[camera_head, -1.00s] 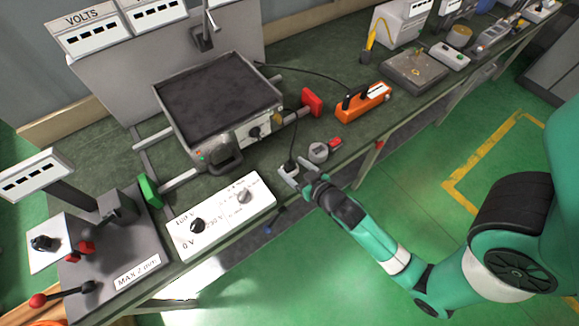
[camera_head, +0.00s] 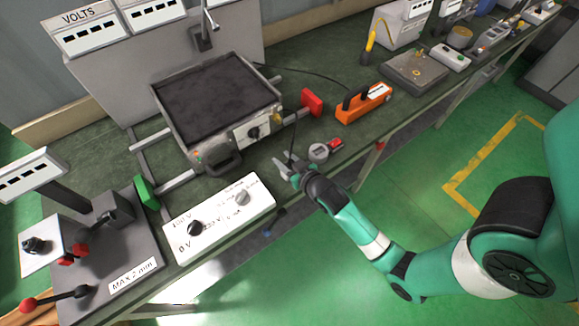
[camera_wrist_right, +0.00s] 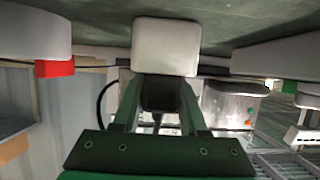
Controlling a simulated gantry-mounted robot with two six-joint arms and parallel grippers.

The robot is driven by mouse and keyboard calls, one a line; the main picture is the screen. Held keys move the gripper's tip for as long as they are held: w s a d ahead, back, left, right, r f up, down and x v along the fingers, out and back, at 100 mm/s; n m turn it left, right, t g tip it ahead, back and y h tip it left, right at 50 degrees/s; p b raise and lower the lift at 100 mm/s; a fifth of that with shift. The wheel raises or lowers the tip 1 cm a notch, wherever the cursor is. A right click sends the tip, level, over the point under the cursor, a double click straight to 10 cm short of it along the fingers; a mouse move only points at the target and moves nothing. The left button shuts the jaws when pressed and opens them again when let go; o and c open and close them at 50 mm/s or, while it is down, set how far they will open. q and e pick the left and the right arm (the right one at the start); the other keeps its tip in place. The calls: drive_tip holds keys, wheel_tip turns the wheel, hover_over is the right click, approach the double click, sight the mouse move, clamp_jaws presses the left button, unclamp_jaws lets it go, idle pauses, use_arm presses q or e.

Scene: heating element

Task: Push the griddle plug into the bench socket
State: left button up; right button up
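The black griddle plug (camera_wrist_right: 160,95) sits between the two fingers of my right gripper (camera_wrist_right: 160,108) in the right wrist view, with both fingers against its sides. A pale block (camera_wrist_right: 165,45), which looks like the bench socket, is directly beyond the plug; I cannot tell whether the plug is inside it. In the head view, my right gripper (camera_head: 287,171) is at the bench's front edge, and it largely hides the plug and socket. The griddle (camera_head: 218,102) with its dark plate stands behind and left of it. My left gripper is not in view.
A white control box (camera_head: 222,215) lies left of my right gripper. A round grey part (camera_head: 318,152) and a small red part (camera_head: 336,143) are close on its right. An orange device (camera_head: 363,103) is farther right. Open floor lies in front.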

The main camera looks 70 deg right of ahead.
clamp_jaws()
drive_tip(key=shift+r+p, duration=0.3)
drive_tip(key=shift+r, duration=0.15)
wheel_tip(320, 180, up, 3)
drive_tip(key=shift+f+p, duration=0.15)
drive_tip(key=shift+p, duration=0.6)
drive_tip(key=s+a+r+p, duration=0.3)
drive_tip(key=s+a+r, duration=0.6)
drive_tip(key=a, duration=0.1)
drive_tip(key=shift+s+r+p, duration=0.25)
drive_tip(key=shift+s+p, duration=0.05)
